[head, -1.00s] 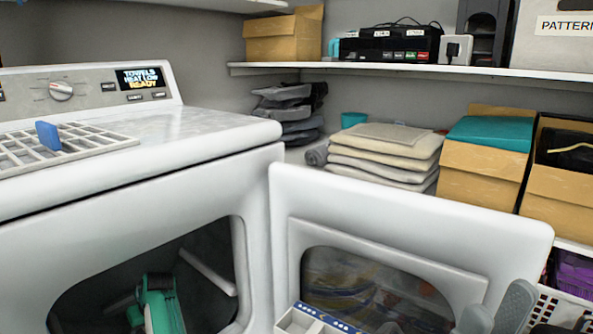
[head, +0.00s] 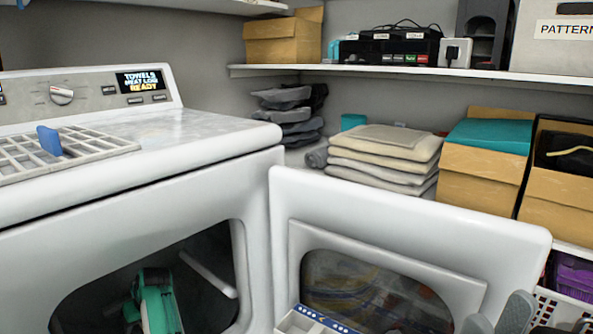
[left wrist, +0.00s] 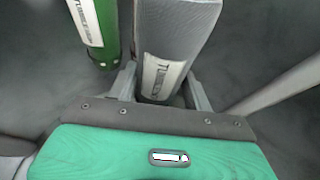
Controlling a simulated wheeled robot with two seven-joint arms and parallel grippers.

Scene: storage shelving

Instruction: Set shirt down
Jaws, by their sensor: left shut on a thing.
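My left gripper (head: 155,300) is inside the dark drum of the dryer, seen through the round opening; in the head view only its green body shows. In the left wrist view, the left gripper (left wrist: 160,95) is shut on a grey cloth-like bundle with a white label (left wrist: 168,40), which seems to be the shirt. A green bundle with a similar label (left wrist: 92,28) is beside it on the left, apart from the fingers. The right gripper (head: 498,312) shows at the bottom right, its grey fingertips apart, nothing seen between them.
The dryer door (head: 400,225) stands open to the right of the opening. A pale bar (head: 208,272) is inside the drum. Folded cloths (head: 385,150) and cardboard boxes (head: 480,170) fill the shelf behind.

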